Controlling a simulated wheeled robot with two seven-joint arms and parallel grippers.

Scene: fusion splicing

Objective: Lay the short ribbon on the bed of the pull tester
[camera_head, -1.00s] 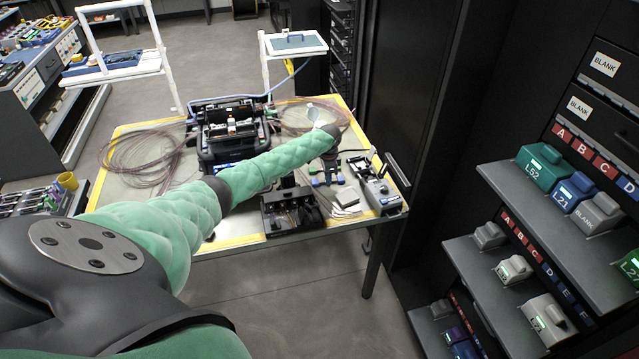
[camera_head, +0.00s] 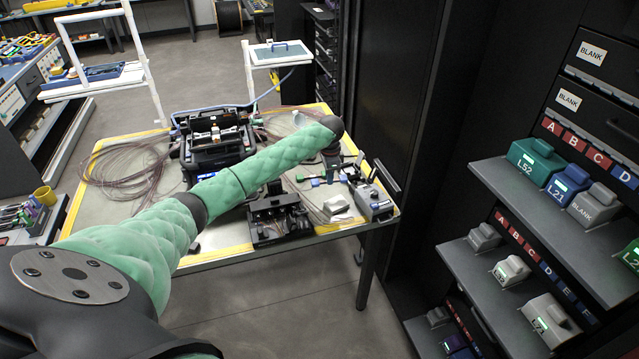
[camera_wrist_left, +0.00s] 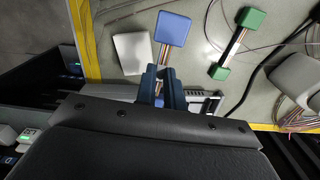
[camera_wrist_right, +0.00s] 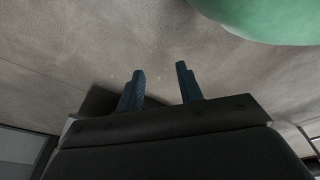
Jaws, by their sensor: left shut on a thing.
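My left gripper (camera_head: 331,172) is shut on a short ribbon, which shows between and beyond the fingertips (camera_wrist_left: 163,76) in the left wrist view. The ribbon's far end carries a blue block (camera_wrist_left: 173,28); its near end is mostly hidden by the fingers. The pull tester (camera_head: 372,203), a grey device with a dark upright part, stands at the table's front right corner, just right of the gripper. In the left wrist view a grey metal part lies below the fingers. My right gripper (camera_wrist_right: 160,88) is open and empty above the floor.
A second ribbon with green end blocks (camera_wrist_left: 221,72) lies on the table (camera_head: 113,206). A white pad (camera_wrist_left: 132,53) lies beside the blue block. The splicer (camera_head: 213,142) stands at the back, and a black open holder (camera_head: 278,217) at the front edge. A dark cabinet rises on the right.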

